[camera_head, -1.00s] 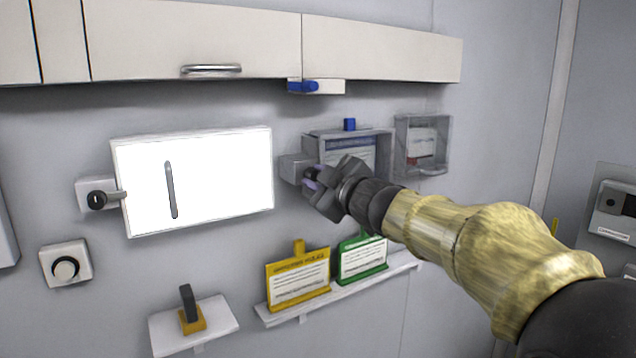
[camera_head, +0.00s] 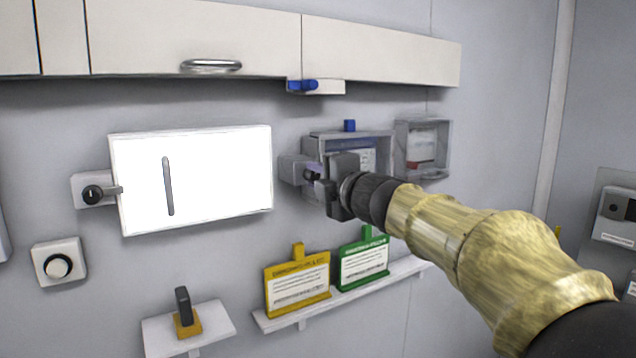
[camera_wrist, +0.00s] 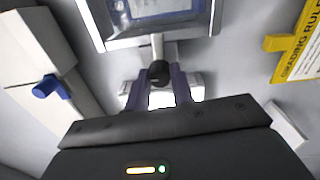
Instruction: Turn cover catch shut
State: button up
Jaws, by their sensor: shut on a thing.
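The cover catch is a pale block (camera_head: 290,169) on the wall at the left side of a grey box with a clear-looking cover (camera_head: 319,136). In the wrist view its dark round knob (camera_wrist: 158,72) sits between my two purple fingers. A light lever (camera_wrist: 157,46) runs from the knob to the rim of the covered box (camera_wrist: 120,42). My gripper (camera_head: 314,178) is shut on the knob; it also shows in the wrist view (camera_wrist: 165,90). The gripper body hides part of the covered box in the head view.
A bright white panel (camera_head: 225,180) with its own catch (camera_head: 92,194) is to the left. A cabinet (camera_head: 380,50) with a blue-handled catch (camera_head: 305,86) hangs above. A shelf (camera_head: 270,322) with yellow (camera_head: 297,283) and green (camera_head: 364,262) signs is below. A smaller clear box (camera_head: 422,150) is at right.

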jog(key=shift+f+n, duration=0.1)
jog(key=shift+n, duration=0.4)
jog(key=o, duration=1)
jog(key=shift+s, duration=0.15)
jog(key=b+v, duration=0.2)
jog(key=v, duration=1.5)
jog(key=shift+d+b, duration=0.15)
jog(key=shift+b, duration=0.25)
